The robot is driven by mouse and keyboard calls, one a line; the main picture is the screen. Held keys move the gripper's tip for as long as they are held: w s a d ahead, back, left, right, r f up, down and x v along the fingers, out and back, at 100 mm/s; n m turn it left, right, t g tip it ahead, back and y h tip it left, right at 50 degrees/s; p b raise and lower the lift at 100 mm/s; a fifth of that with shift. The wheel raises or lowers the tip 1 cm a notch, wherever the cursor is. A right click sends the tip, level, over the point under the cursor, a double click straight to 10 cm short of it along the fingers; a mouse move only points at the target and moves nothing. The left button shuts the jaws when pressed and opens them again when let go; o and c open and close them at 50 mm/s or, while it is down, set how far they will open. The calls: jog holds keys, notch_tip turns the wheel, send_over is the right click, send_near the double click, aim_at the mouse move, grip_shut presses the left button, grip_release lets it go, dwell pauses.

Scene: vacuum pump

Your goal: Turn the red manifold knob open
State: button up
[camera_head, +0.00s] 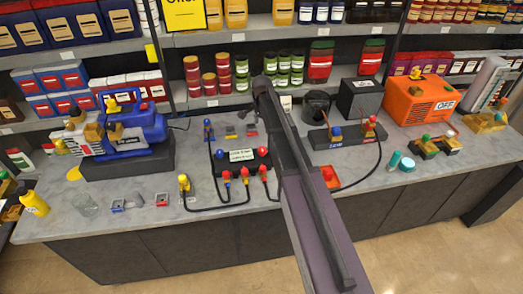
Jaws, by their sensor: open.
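The red manifold knob (263,152) sits on the right end of a black manifold block (233,168) in the middle of the counter. My arm crosses the view just right of the red knob, in front of the counter. I cannot make out my gripper's fingers in this view. The knob's turn position is too small to tell.
A blue pump (130,130) stands at the left and an orange unit (420,100) at the right. A second black block (345,141) with blue and red fittings lies right of my arm. Black hoses loop over the counter (200,228). Stocked shelves rise behind.

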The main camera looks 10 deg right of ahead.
aim_at(262, 149)
jog(key=shift+f+b, duration=6.75)
jog(key=shift+f, duration=0.1)
jog(key=c, duration=1.1)
